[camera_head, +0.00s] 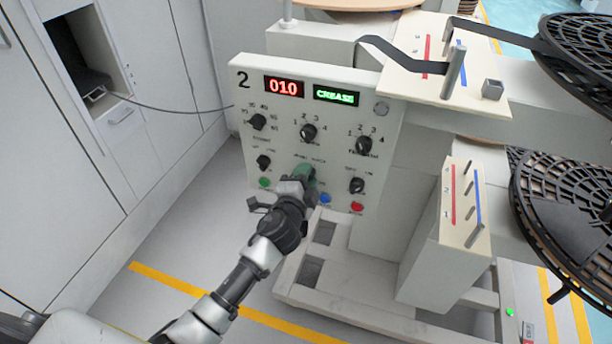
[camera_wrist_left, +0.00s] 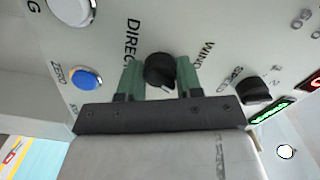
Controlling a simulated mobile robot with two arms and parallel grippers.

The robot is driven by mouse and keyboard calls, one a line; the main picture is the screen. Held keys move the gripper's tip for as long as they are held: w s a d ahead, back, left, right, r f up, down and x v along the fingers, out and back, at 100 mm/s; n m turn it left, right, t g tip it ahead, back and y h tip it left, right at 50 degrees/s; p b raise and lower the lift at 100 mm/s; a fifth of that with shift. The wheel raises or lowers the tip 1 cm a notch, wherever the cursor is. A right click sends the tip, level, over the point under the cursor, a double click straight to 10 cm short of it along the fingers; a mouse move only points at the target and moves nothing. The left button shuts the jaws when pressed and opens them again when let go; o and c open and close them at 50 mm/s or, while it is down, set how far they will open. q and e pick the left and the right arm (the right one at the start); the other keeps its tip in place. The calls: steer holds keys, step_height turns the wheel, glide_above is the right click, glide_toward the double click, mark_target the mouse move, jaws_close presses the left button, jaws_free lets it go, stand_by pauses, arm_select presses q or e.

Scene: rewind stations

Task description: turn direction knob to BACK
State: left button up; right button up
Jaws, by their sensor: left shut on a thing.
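The direction knob (camera_wrist_left: 160,70) is a round black knob on the light grey panel (camera_head: 384,107), in the left wrist view. Letters "DIREC" and "WIND" show on either side of it. My left gripper (camera_wrist_left: 159,76) has its green fingers on both sides of the knob and is shut on it. A small pale mark shows on the knob's edge, but its setting cannot be read. In the head view my left gripper (camera_head: 303,179) covers the knob at the panel's lower middle. My right gripper is not in view.
Around it are a speed knob (camera_wrist_left: 254,91), other black knobs (camera_head: 258,122), a blue button (camera_head: 325,198), a green button (camera_head: 264,183) and a red button (camera_head: 357,207). Displays (camera_head: 284,87) read "010" and green letters. Black reels (camera_head: 575,205) stand at right; cabinets (camera_head: 60,150) at left.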

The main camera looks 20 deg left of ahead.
arm_select(q)
steer(key=shift+m, duration=0.5)
steer(key=o, duration=0.9)
steer(key=s, duration=1.1)
steer(key=shift+a, duration=0.2)
steer(key=shift+w, duration=0.1)
